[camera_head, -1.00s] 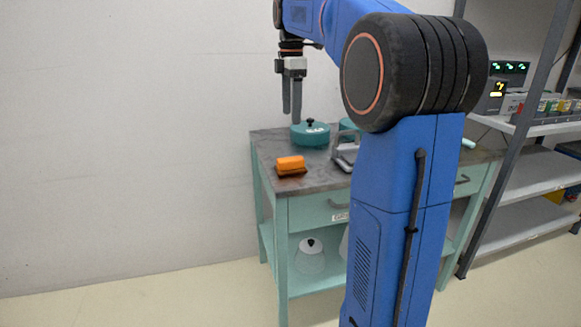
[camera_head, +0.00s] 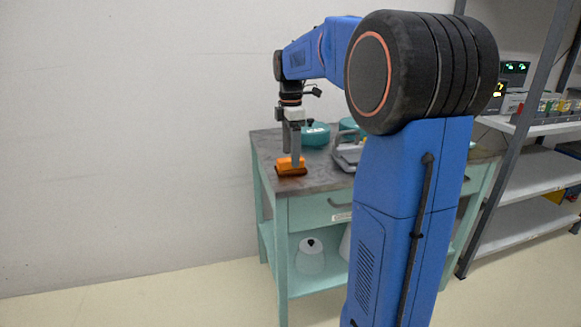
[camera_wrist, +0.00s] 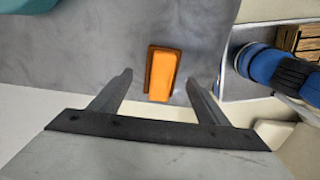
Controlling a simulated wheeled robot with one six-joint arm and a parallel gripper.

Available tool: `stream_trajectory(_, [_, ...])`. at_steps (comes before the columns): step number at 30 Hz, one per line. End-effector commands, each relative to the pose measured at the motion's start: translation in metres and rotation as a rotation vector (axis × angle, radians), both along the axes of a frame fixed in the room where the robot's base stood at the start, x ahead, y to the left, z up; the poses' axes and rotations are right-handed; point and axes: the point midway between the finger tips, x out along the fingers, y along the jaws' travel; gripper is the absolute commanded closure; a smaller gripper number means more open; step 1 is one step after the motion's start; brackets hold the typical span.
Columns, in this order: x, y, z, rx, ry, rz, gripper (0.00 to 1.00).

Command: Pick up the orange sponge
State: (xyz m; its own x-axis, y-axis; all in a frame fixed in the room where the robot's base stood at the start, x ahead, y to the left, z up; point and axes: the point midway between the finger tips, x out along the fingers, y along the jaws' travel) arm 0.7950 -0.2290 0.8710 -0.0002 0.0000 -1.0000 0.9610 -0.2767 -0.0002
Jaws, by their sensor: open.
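The orange sponge (camera_head: 290,165) lies on the grey top of the teal cart (camera_head: 262,150), near its left front corner, on a flat brown piece (camera_head: 290,173). In the wrist view the sponge (camera_wrist: 162,75) lies ahead of the fingers, between their lines, with a brown edge showing at its left and top. My gripper (camera_head: 291,158) points down over the sponge, its fingers overlapping it in the head view. In the wrist view my gripper (camera_wrist: 160,82) is open with nothing between its fingers. I cannot tell whether a finger touches the sponge.
A teal lidded pot (camera_head: 316,136) stands behind the sponge. A grey metal item (camera_head: 347,157) sits to the right on the cart top. A grey shelf rack (camera_head: 530,170) stands at the far right. The wall is behind the cart.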

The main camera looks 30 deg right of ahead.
Motion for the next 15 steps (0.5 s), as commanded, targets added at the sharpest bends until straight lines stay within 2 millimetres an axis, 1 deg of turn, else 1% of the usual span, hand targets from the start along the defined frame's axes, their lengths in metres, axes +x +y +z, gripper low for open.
stream_trajectory(3, [-0.003, 0.002, -0.017, 0.001, 0.002, 0.000, 0.31])
stream_trajectory(6, [-0.002, 0.002, -0.027, 0.001, 0.002, 0.000, 0.31])
stream_trajectory(10, [-0.002, 0.002, -0.032, 0.000, -0.001, 0.000, 0.31])
stream_trajectory(15, [-0.002, 0.002, -0.032, 0.000, -0.001, 0.000, 0.31])
